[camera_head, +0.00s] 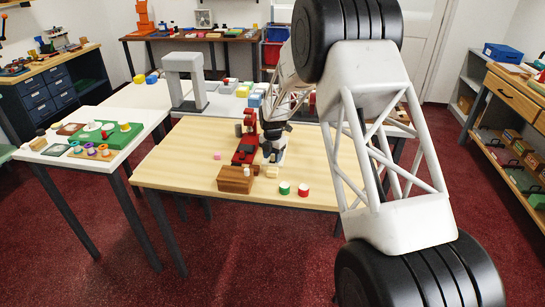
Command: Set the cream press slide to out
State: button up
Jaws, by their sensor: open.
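My gripper (268,153) is small and dark at the end of my white arm, low over the middle of the light wood table. It is open, and I see nothing held in it. A red press-like device (244,150) stands close to its left. A white part (279,152) shows just to its right, partly covered by the gripper. A small cream block (272,172) lies in front of it. I cannot tell which pale part is the cream press slide or where it is set. My arm and gripper hide part of this spot.
A brown wooden block (235,181) with a pale piece on it stands at the table's front. A green-sided can (285,188) and a red-sided can (304,190) stand to the right. The table's left part (165,175) is clear.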

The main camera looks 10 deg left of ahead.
jog(key=shift+r, duration=3.8)
jog(key=s+d+r+m+t, duration=0.1)
jog(key=s+d+r+m, duration=1.4)
jog(key=s+d+r, duration=0.8)
jog(key=s+d+m, duration=0.3)
jog(key=s+m, duration=0.2)
jog(key=s, duration=0.6)
jog(key=s+d+f+m+t, duration=0.1)
jog(key=s+d+m, duration=0.3)
jog(key=s, duration=0.8)
jog(key=s+d+m, duration=0.4)
jog(key=s+m, duration=0.3)
jog(key=s, duration=0.5)
jog(key=shift+d+f+m+t, duration=0.2)
jog(key=shift+f+m+t, duration=0.1)
jog(key=shift+f, duration=0.05)
